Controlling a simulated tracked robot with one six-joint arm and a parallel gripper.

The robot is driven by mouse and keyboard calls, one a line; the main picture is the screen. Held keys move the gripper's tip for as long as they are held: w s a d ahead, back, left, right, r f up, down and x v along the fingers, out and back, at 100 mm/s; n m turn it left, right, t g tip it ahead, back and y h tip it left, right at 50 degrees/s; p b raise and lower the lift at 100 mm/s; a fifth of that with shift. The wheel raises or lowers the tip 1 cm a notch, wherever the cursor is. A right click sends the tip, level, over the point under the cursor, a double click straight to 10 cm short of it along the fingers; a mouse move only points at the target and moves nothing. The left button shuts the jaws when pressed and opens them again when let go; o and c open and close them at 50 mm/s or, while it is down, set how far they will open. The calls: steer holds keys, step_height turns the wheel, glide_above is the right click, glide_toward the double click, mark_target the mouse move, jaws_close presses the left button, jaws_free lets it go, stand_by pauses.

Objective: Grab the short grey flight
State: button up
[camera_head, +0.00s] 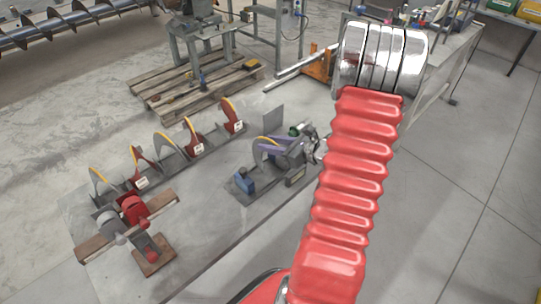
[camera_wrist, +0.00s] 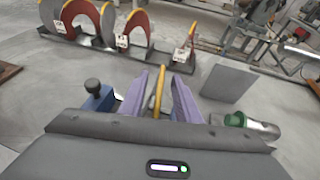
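A grey flight with a yellow edge (camera_head: 259,157) stands upright on a small base plate in the middle of the head view. In the wrist view its yellow edge (camera_wrist: 158,92) shows nearly edge-on between my two purple fingers. My gripper (camera_head: 270,145) is open around this flight; in the wrist view the gripper (camera_wrist: 160,82) shows a gap on each side of the edge. The flight's lower part is hidden by my gripper body. Other grey flights (camera_head: 166,146) stand in the rack to the left; I cannot tell their lengths well.
Red flights (camera_head: 232,116) also stand in the rack. A blue block (camera_head: 244,180) with a black knob and a green-ended part (camera_wrist: 236,120) flank the held-in place. A grey upright plate (camera_wrist: 229,82) stands close behind. A wooden-board fixture (camera_head: 128,226) is at front left.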

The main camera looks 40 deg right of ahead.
steer(key=shift+w, duration=0.1)
stand_by(0.5)
jaws_close()
stand_by(1.2)
